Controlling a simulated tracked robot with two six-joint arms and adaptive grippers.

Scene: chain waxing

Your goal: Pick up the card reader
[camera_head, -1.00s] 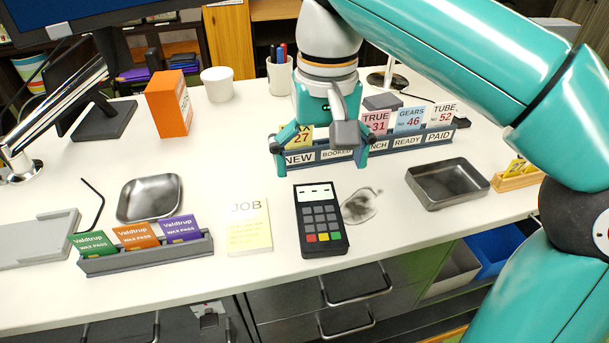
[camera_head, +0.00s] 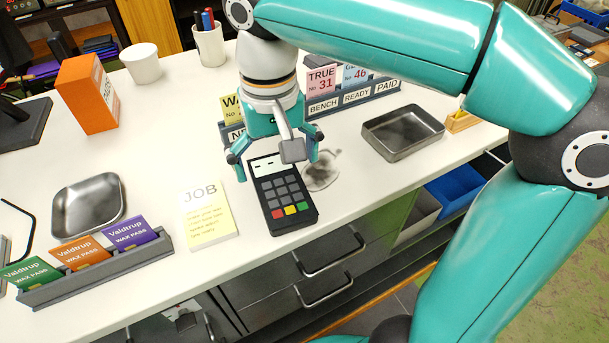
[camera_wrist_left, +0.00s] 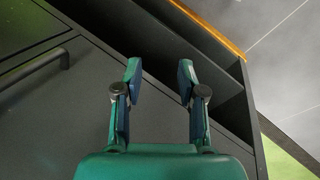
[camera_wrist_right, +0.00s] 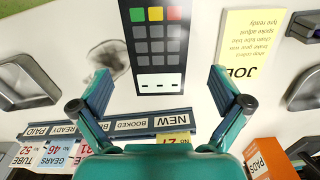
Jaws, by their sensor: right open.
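The card reader (camera_head: 283,204) is dark with a white screen and grey, red, yellow and green keys. It lies flat on the white counter near its front edge, and shows in the right wrist view (camera_wrist_right: 157,48). My right gripper (camera_head: 275,168) is open above the reader's screen end, a finger on each side; it shows in the right wrist view (camera_wrist_right: 158,88) with nothing between its fingers. My left gripper (camera_wrist_left: 160,72) is open and empty in the left wrist view, over dark drawer or shelf units; it is out of the head view.
A JOB notepad (camera_head: 208,213) lies left of the reader. A ticket rack (camera_head: 355,99) stands behind it. A metal tray (camera_head: 403,133) is to the right. A wax pass holder (camera_head: 95,270) and metal dish (camera_head: 88,206) are at left.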

